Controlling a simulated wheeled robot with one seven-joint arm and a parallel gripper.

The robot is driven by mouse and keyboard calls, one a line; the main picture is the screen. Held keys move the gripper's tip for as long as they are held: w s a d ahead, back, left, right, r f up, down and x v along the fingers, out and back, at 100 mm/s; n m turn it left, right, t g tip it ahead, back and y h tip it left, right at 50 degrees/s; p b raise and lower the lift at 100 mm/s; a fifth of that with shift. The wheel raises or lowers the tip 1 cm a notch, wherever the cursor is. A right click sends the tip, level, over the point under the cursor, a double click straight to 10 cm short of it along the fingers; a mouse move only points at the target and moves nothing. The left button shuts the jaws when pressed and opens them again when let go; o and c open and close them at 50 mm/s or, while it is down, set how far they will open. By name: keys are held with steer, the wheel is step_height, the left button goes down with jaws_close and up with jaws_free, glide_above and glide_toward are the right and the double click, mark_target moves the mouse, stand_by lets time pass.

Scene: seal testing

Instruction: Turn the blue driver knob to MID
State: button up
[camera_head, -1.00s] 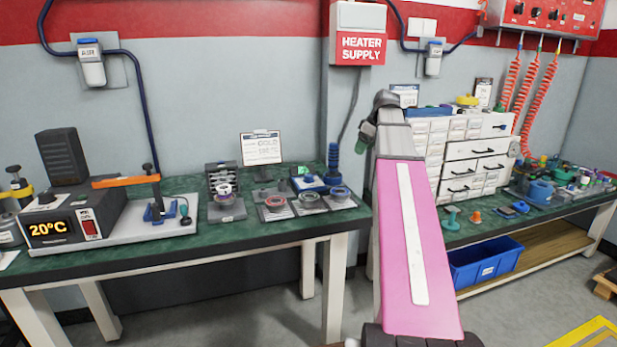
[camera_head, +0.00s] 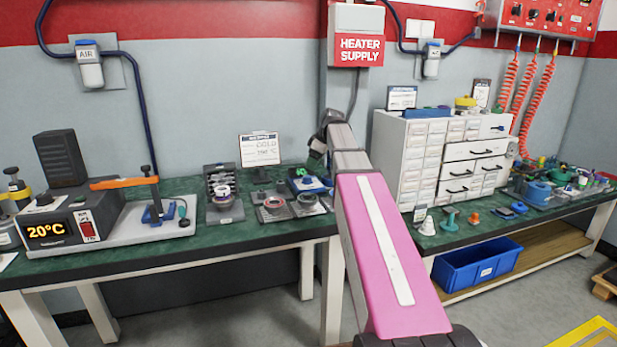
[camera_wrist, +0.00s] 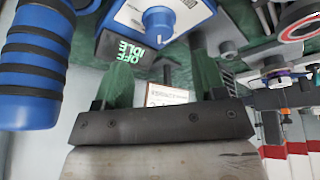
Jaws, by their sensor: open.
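The blue driver unit (camera_head: 312,184) sits on the green bench, partly behind my arm in the head view. The knob's setting is too small to read. A blue handle with black bands (camera_wrist: 35,60) stands beside the unit in the wrist view. My gripper (camera_wrist: 158,72) is open and empty, its two fingers apart, near the unit and not seen touching the knob. My gripper is small in the head view (camera_head: 318,148).
Ring fixtures (camera_head: 272,206) and a dark stand (camera_head: 222,190) are to the left of the unit. A sign (camera_head: 260,149) stands behind. A heater (camera_head: 60,226) reading 20°C is further left. A white drawer cabinet (camera_head: 412,165) is close on the right.

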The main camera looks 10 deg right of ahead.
mark_target(308, 177)
steer(key=shift+x, duration=3.55)
steer(key=c, duration=0.9)
